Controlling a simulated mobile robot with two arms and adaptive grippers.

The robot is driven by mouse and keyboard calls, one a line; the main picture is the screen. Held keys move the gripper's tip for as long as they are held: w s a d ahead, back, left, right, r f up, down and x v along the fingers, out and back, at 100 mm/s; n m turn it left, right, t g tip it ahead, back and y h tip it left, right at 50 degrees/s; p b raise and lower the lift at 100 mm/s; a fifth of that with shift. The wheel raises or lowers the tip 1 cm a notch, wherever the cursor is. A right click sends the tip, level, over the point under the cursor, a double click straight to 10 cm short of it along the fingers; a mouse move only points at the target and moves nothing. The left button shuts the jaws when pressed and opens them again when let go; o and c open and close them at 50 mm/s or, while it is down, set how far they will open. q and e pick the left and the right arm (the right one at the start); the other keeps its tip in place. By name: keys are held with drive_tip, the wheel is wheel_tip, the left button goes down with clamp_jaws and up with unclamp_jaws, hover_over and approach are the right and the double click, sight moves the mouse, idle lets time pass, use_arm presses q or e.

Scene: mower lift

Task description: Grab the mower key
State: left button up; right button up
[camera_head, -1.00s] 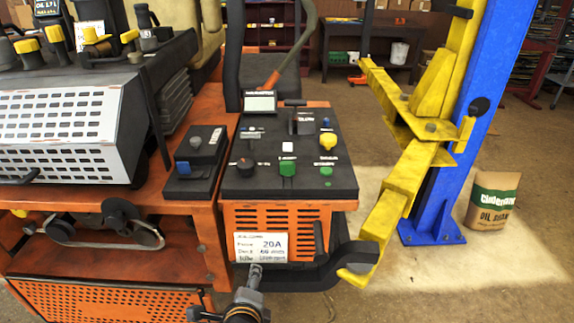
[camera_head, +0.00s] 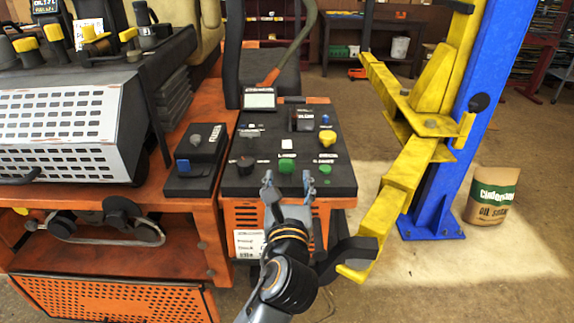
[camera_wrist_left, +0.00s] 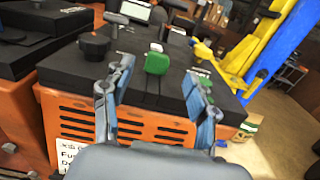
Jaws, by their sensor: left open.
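I cannot make out a separate key; the orange mower's black control panel (camera_head: 262,182) carries several knobs and switches. A black round knob (camera_head: 245,165) sits at its near left, also in the left wrist view (camera_wrist_left: 94,43). A green knob (camera_head: 287,166) is at the near middle and shows between my fingers in the left wrist view (camera_wrist_left: 157,63). My left gripper (camera_head: 289,182) is open and empty at the panel's front edge, its fingers pointing toward the panel. It also shows in the left wrist view (camera_wrist_left: 160,72). My right gripper is not in view.
A yellow knob (camera_head: 327,138) and a small display (camera_head: 260,98) stand on the panel. A separate black box (camera_head: 196,160) is to the left. A yellow lift arm (camera_head: 385,225) and blue post (camera_head: 450,160) stand close to the right. A paper bag (camera_head: 492,195) is on the floor.

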sight(287, 167)
use_arm(q)
drive_tip(key=w, duration=0.4)
drive_tip(key=w+p, duration=0.1)
drive_tip(key=w, duration=0.1)
drive_tip(key=shift+w+a+f, duration=0.1)
drive_tip(key=shift+w+f, duration=0.2)
drive_tip(key=c, duration=1)
